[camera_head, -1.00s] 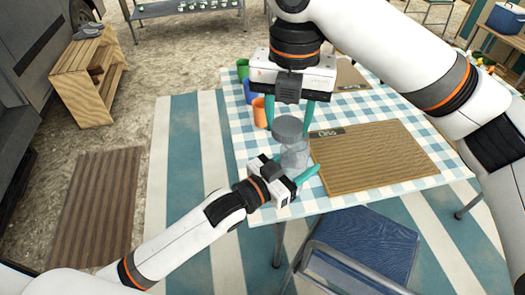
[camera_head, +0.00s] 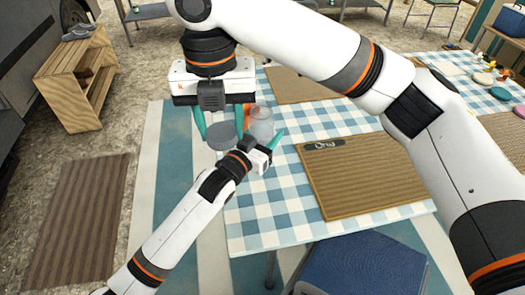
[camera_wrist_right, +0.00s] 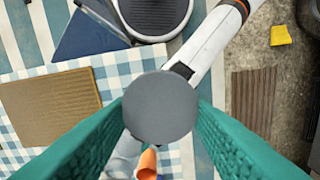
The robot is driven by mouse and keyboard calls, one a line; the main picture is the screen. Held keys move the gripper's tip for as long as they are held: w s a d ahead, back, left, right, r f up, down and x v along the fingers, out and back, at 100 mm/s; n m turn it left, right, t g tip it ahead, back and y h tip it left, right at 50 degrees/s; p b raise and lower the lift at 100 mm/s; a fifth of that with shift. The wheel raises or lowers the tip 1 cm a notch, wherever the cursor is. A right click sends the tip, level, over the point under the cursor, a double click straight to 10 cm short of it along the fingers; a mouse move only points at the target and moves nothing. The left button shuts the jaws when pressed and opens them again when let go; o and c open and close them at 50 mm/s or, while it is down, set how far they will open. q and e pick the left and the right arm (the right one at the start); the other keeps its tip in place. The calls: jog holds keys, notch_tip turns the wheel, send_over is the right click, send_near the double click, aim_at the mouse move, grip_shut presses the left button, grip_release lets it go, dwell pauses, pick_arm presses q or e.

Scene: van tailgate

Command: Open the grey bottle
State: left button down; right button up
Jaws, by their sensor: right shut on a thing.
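The grey bottle has a clear body (camera_head: 262,122) and a separate round grey lid (camera_head: 222,136). My right gripper (camera_head: 220,132) is shut on the lid, to the left of the body's open top. In the right wrist view the lid (camera_wrist_right: 160,108) lies face-on between the teal fingers, with part of the clear body (camera_wrist_right: 122,158) below it. My left gripper (camera_head: 262,146) has its teal fingers around the lower body and holds it upright near the table's left edge. The wrist partly hides that grip.
The checkered table (camera_head: 260,225) bears a woven placemat (camera_head: 365,175) with a label. An orange cup (camera_head: 248,112) is partly hidden behind the bottle. A blue chair (camera_head: 365,265) stands at the front, and a wooden crate shelf (camera_head: 85,85) at the left.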

pick_arm(q)
jog(key=shift+f+b, duration=0.3)
jog(key=shift+f, duration=2.05)
jog(key=shift+f, duration=0.1)
jog(key=c, duration=1)
grip_release()
jog(key=shift+f, duration=0.1)
jog(key=o, duration=0.4)
